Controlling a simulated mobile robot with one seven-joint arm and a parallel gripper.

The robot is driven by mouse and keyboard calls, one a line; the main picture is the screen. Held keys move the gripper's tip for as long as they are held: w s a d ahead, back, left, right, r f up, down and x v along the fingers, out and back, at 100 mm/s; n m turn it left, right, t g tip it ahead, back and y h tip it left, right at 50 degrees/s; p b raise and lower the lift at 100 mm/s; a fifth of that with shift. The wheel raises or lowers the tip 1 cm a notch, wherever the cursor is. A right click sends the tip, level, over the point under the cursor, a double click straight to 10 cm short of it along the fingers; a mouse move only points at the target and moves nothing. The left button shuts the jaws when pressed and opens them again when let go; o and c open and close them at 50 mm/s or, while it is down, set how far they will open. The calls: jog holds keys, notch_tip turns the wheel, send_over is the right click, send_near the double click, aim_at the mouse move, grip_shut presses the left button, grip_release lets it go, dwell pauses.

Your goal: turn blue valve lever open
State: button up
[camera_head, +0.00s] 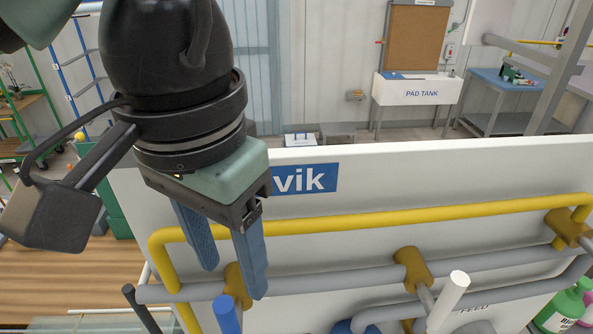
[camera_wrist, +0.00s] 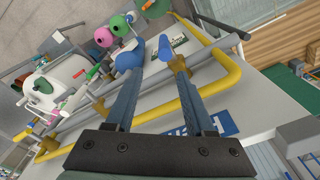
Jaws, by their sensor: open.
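In the wrist view the blue lever (camera_wrist: 165,47) shows just beyond the fingertips. My gripper (camera_head: 234,283) is open and empty, pointing down above the lever, with its blue fingers spread in front of the white panel. In the wrist view my gripper (camera_wrist: 156,72) has nothing between its fingers. I cannot tell exactly how far the fingertips are from the lever.
A yellow pipe (camera_head: 360,219) runs above the grey pipes (camera_head: 330,282) across the white panel. A green bottle (camera_head: 567,308) is at the lower right.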

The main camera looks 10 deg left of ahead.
aim_at(232, 333)
jog(key=shift+s+a+r+g, duration=0.3)
jog(key=shift+s+a+r, duration=0.1)
jog(key=shift+a+r, duration=0.1)
jog(key=shift+f+n, duration=0.3)
jog(key=shift+f, duration=0.05)
notch_tip(232, 333, down, 12)
jog(key=b, duration=0.8)
jog(key=shift+f, duration=0.1)
jog(key=shift+s, duration=0.1)
jog(key=shift+a, duration=0.1)
jog(key=c, duration=0.8)
grip_shut()
